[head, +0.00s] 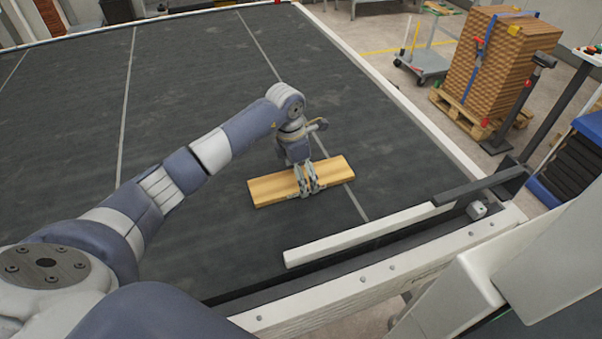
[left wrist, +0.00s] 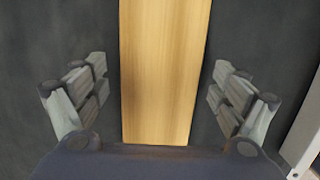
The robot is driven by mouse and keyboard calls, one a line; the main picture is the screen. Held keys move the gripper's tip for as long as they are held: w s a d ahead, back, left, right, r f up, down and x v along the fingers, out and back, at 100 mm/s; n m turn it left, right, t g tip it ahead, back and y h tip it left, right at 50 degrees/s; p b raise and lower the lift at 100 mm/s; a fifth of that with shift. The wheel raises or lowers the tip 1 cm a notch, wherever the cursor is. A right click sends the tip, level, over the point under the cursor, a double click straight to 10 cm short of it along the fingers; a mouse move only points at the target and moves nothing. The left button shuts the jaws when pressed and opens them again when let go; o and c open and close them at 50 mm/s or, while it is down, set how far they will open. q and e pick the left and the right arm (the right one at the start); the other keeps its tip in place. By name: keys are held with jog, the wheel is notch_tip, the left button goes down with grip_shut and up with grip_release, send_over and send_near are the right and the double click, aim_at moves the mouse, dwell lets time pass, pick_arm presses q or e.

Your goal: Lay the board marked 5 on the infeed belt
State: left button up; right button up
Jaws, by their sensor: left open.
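A light wooden board (head: 270,190) lies flat on the dark infeed belt (head: 190,100), near its front right corner. No number can be read on it. My left gripper (head: 308,190) is right above the board's middle. In the left wrist view its fingers (left wrist: 161,95) stand open on either side of the board (left wrist: 160,70), with a gap on each side. The belt shows dark around the board in that view. My right gripper is not in view.
A white guide bar (head: 365,234) runs along the belt's front right edge, and a white rail (head: 400,100) borders its right side. A pallet stack of boards (head: 500,60) stands on the floor beyond. The belt to the left and behind is clear.

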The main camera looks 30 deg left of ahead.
aim_at(295, 180)
pick_arm(q)
jog(key=shift+r, duration=0.35)
notch_tip(295, 180, up, 11)
jog(key=s+a+b, duration=0.1)
jog(key=b, duration=0.3)
jog(key=shift+s+r, duration=0.15)
jog(key=shift+a, duration=0.1)
